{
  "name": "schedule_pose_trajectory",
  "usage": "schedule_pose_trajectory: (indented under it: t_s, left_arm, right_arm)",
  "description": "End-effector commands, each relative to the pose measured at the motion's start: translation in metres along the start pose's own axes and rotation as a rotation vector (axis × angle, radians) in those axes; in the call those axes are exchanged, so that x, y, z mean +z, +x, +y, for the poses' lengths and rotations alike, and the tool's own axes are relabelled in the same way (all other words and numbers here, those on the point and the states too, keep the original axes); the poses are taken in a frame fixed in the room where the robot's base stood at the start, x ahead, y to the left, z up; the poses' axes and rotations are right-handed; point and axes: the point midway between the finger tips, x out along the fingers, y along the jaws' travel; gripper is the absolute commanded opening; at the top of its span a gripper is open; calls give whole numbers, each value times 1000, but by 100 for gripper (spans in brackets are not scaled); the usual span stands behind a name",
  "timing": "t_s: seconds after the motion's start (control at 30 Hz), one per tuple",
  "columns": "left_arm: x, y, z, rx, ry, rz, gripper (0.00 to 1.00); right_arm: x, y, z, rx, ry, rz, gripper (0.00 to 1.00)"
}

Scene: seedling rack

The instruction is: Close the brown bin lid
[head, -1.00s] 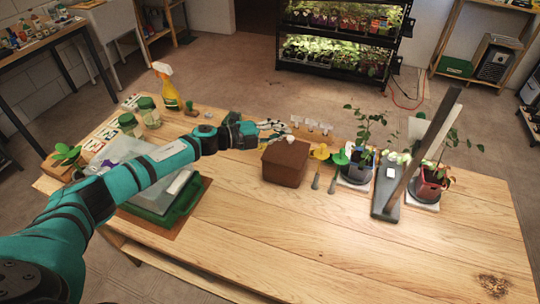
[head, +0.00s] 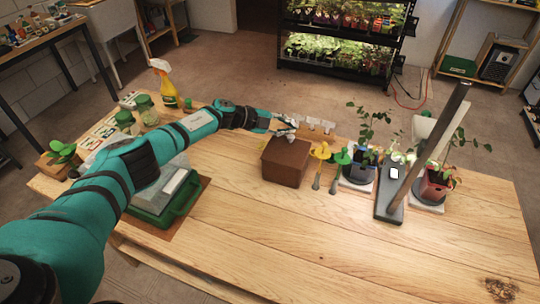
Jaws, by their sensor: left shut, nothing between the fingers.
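The brown bin (head: 285,167) stands near the middle of the wooden table. Its brown lid (head: 287,150) lies over its top and looks down; I cannot tell whether it is fully flush. My left arm reaches in from the left, and my left gripper (head: 284,125) is just behind and above the bin's far edge. The left fingers are shut and empty. A pale rounded thing shows by the lid's far edge, partly behind the fingers. My right gripper is not in view.
Yellow and green small tools (head: 320,155) lie right of the bin. A dark upright lamp (head: 388,205) and potted plants (head: 436,183) stand further right. A green-based case (head: 165,215) lies under my left arm. The table's front is clear.

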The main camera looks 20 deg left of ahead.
Motion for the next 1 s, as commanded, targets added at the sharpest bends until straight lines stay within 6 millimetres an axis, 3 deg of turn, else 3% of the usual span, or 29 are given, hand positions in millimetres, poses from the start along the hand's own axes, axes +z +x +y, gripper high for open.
schedule_pose_trajectory:
  t_s: [0.7, 0.87, 1.0]
  left_arm:
    - [2, 2, 1, -2, 1, 1, 0]
    - [-2, -5, -8, -2, 1, 1, 0]
    - [-9, -18, -23, -3, 0, 0, 0]
  right_arm:
    - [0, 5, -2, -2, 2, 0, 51]
    - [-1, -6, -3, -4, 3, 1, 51]
    - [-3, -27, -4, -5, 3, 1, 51]
